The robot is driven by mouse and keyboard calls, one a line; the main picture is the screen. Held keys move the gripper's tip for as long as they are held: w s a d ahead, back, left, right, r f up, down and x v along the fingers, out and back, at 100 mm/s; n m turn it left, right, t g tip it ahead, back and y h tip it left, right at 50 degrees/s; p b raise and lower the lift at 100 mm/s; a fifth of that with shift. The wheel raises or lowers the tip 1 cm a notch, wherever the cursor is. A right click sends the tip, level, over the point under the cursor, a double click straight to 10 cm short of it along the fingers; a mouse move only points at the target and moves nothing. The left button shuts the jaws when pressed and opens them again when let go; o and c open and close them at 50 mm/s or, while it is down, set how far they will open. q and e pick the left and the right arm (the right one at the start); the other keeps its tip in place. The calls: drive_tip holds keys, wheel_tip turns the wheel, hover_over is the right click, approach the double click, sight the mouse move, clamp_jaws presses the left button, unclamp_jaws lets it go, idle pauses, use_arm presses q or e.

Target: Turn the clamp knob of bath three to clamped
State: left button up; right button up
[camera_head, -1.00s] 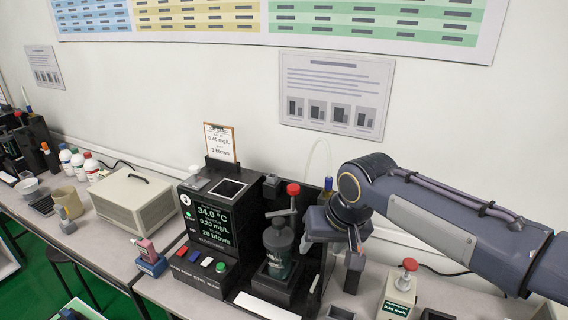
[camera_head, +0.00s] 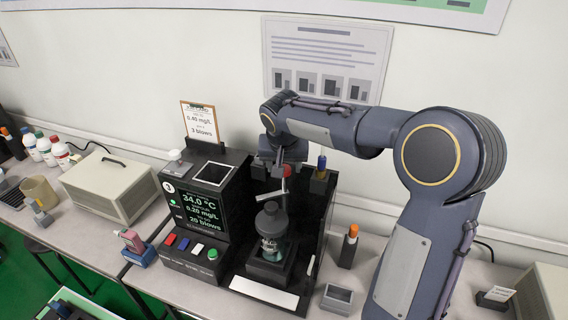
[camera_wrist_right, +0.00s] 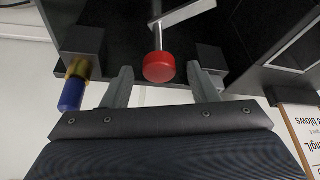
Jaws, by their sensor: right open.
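Bath three is the black unit with a "3" label and a screen (camera_head: 200,208) reading 34.0 °C, in the middle of the head view. In the right wrist view the red knob (camera_wrist_right: 158,67) lies between the two fingers of my right gripper (camera_wrist_right: 160,72). The gripper is open, with a gap on each side of the knob. My left gripper is not in view.
A blue-capped holder (camera_head: 320,175) stands right of the knob and shows close to a finger in the wrist view (camera_wrist_right: 73,90). An orange-capped pen (camera_head: 349,246) and grey tray (camera_head: 338,298) stand right of the bath. A clipboard card (camera_head: 200,121) stands behind.

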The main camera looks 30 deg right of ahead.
drive_tip(key=shift+w+f, duration=0.1)
drive_tip(key=shift+f, duration=0.1)
clamp_jaws()
idle(0.3)
drive_tip(key=shift+d, duration=0.1)
drive_tip(key=n+y, duration=0.1)
drive_tip(key=n, duration=0.3)
drive_tip(key=shift+d+n+t+y, duration=0.1)
drive_tip(key=shift+n+t+y, duration=0.2)
drive_tip(key=shift+n+y, duration=0.1)
drive_tip(key=n+y, duration=0.1)
drive_tip(key=n, duration=0.4)
drive_tip(key=shift+d+y+p, duration=0.1)
drive_tip(key=shift+y+p, duration=0.3)
